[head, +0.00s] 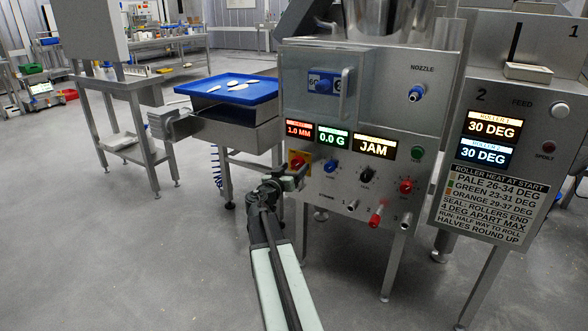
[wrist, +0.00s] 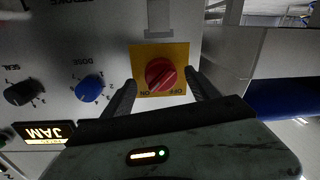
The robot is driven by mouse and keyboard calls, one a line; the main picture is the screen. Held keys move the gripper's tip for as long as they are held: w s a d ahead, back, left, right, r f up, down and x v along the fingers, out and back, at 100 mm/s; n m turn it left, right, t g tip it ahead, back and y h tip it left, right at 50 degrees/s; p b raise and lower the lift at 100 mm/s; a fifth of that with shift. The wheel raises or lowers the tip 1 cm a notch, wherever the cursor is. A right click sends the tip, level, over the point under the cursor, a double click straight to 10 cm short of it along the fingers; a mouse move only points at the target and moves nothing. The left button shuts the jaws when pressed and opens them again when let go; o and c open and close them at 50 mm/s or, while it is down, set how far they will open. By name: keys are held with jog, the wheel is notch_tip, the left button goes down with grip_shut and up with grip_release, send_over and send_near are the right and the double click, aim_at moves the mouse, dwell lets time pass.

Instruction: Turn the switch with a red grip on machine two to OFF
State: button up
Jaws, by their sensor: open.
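The switch with a red grip (wrist: 161,74) sits on a yellow plate (wrist: 140,58) with ON and OFF marks, upside down in the wrist view. Its ridge is slanted and seems to lean toward the ON mark. In the head view the yellow plate (head: 298,155) is on the machine's front panel, left of the blue knob, with the switch partly hidden by my gripper (head: 287,178). My gripper (wrist: 161,80) is open, one finger on each side of the red grip. I cannot tell whether the fingers touch it.
Near the switch are a blue DOSE knob (wrist: 89,88), a black SEAL knob (wrist: 20,92) and a JAM display (head: 375,147). A red-handled lever (head: 376,217) sits lower right. A blue tray (head: 230,90) stands left.

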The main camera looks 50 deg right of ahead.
jog(key=shift+w+d, duration=0.25)
jog(key=shift+d, duration=0.45)
jog(key=shift+c, duration=0.3)
